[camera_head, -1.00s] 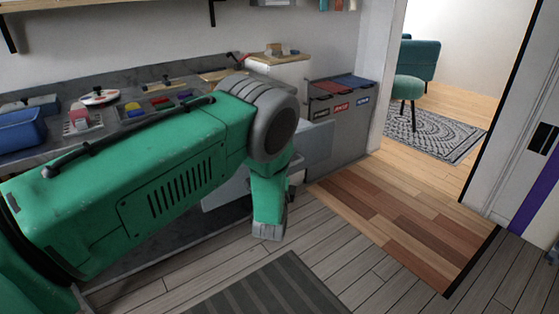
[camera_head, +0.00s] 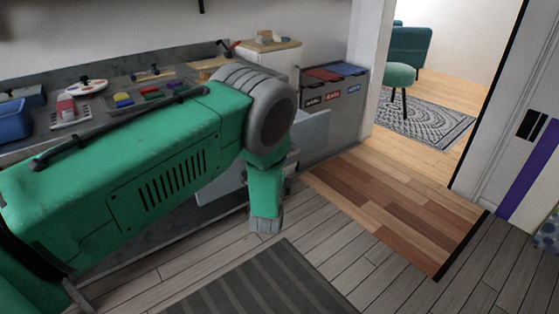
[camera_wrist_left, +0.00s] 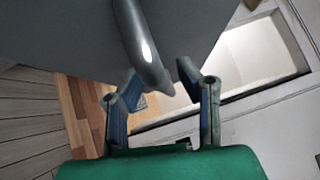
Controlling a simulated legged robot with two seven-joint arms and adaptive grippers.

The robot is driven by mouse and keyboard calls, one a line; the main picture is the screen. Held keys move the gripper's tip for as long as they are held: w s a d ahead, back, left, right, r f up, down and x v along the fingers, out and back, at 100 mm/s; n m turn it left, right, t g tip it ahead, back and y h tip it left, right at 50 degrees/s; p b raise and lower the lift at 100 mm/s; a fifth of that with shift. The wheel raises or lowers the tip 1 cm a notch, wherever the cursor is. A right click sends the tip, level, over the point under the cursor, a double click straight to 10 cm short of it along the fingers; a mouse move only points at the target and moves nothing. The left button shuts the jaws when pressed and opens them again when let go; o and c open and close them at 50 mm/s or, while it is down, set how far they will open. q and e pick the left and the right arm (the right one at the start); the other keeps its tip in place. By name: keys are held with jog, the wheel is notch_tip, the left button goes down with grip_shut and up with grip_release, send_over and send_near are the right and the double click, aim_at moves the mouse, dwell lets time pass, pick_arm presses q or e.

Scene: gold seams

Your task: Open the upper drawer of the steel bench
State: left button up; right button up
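The steel bench (camera_head: 112,66) runs along the wall at the left, largely hidden behind my green left arm. A pale grey panel, seemingly a drawer front (camera_head: 218,190), juts out below and behind the arm. In the left wrist view, a curved grey handle (camera_wrist_left: 140,45) stands on a dark grey front (camera_wrist_left: 60,30). My left gripper (camera_wrist_left: 158,68) has its two fingers apart, with the handle's rounded end between their tips; contact cannot be told. A pale open cavity (camera_wrist_left: 262,55) shows beyond the front, seemingly a drawer inside. My right gripper is out of view.
A blue bin (camera_head: 14,120) and several small tools and coloured blocks lie on the bench top. Grey sorting bins (camera_head: 333,115) stand right of the bench. A dark striped mat (camera_head: 260,285) lies on clear plank floor. A doorway opens at the right.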

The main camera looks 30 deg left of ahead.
pick_arm(q)
jog(key=shift+s, duration=0.15)
jog(key=shift+s+d, duration=0.15)
jog(key=shift+s, duration=0.15)
jog(key=v, duration=1.1)
jog(key=shift+f, duration=0.15)
jog(key=s+f+n+g+h+p, duration=0.25)
jog(key=s+f+n+g, duration=0.2)
jog(key=s, duration=0.35)
jog(key=s+f+n+g+h+p, duration=0.2)
jog(key=s+f+n+g+p, duration=0.15)
jog(key=s+f+g, duration=0.35)
jog(key=s+d+r+n+g+h, duration=0.1)
jog(key=s+d+n+g, duration=0.1)
jog(key=s, duration=0.7)
jog(key=s+d+r+n+g+h+p, duration=0.1)
jog(key=s+n+g, duration=0.3)
jog(key=s, duration=0.6)
jog(key=shift+s+d+r+n+h+p, duration=0.25)
jog(key=shift+d+r+n+h+p, duration=0.15)
jog(key=shift+r, duration=0.35)
